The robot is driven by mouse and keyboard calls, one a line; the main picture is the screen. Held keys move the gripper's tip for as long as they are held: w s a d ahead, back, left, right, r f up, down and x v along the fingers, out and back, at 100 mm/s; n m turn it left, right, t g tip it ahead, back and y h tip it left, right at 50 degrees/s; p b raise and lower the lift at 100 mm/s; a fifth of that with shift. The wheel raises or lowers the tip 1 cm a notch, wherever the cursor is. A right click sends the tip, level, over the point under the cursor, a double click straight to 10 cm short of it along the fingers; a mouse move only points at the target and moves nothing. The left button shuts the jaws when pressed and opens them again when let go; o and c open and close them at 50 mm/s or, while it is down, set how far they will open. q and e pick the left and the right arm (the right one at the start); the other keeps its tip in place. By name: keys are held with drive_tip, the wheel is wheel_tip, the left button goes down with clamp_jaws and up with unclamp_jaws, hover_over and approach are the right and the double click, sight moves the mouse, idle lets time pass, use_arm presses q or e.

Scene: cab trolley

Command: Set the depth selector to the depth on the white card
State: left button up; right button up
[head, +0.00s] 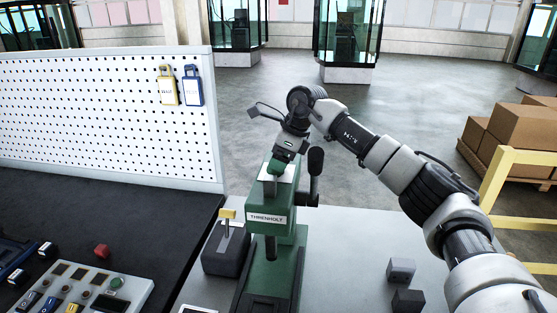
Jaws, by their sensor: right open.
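A green press (271,255) labelled THRENHOLT stands upright on the light table. A dark lever with a black knob (315,160) rises at its right side. My right gripper (280,161) comes in from the right and points down at the top of the press. A small green part (276,167) shows right at its tips, on the pale top plate; I cannot tell whether they touch. The gripper is open. The depth selector is not clearly identifiable. A pale card-like edge (198,309) shows at the bottom, cut off, with no readable depth. My left gripper is not in view.
A dark block with a yellow-topped post (227,226) stands left of the press. Two grey blocks (401,271) lie to its right. A control panel (82,289) is at lower left, before a white pegboard (110,115) with two tags. Table between press and grey blocks is clear.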

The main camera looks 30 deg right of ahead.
drive_tip(key=b+v, duration=0.2)
drive_tip(key=v, duration=0.8)
drive_tip(key=shift+r+b, duration=0.3)
drive_tip(key=shift+r, duration=0.1)
drive_tip(key=shift+d, duration=0.1)
